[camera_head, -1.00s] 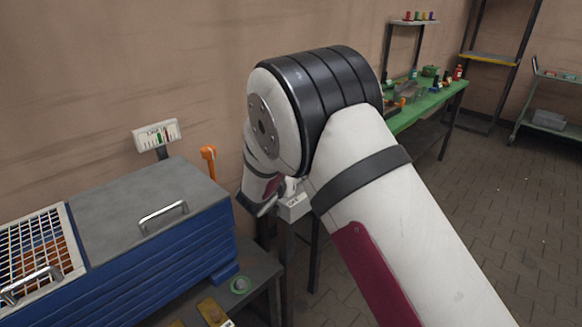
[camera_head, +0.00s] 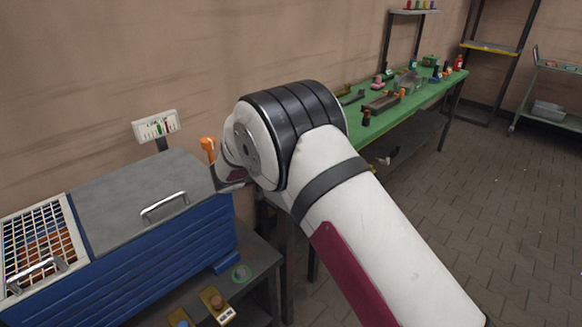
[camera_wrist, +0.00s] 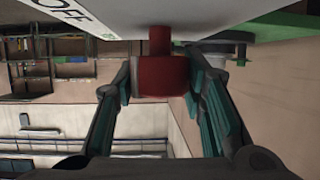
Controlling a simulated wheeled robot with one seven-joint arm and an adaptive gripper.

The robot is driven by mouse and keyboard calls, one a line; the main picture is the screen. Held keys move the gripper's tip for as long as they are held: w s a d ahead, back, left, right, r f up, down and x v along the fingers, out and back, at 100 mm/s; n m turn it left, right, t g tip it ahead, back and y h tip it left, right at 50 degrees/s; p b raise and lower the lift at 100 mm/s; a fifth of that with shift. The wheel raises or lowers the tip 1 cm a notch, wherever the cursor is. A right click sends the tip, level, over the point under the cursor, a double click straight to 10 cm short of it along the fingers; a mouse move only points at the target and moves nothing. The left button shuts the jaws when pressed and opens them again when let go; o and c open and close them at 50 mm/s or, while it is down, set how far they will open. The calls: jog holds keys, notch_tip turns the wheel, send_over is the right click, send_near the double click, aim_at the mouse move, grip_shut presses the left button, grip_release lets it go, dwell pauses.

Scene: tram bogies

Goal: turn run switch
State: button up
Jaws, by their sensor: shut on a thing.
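In the wrist view a red knob (camera_wrist: 163,76) on a short red stem sticks out from a white panel (camera_wrist: 108,18) with the dark letters "OFF" on it. My gripper (camera_wrist: 160,88) has one finger on each side of the knob and is shut on it. Fine contact at the fingertips is hard to see.
A blue cabinet (camera_head: 165,252) with a grey lid and a wire-grid top stands at the left. Behind it are an orange handle (camera_head: 208,147) and a small gauge sign (camera_head: 155,125). A green workbench (camera_head: 405,115) with several parts runs along the wall.

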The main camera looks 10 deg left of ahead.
jog(key=o, duration=1.2)
jog(key=v, duration=1.2)
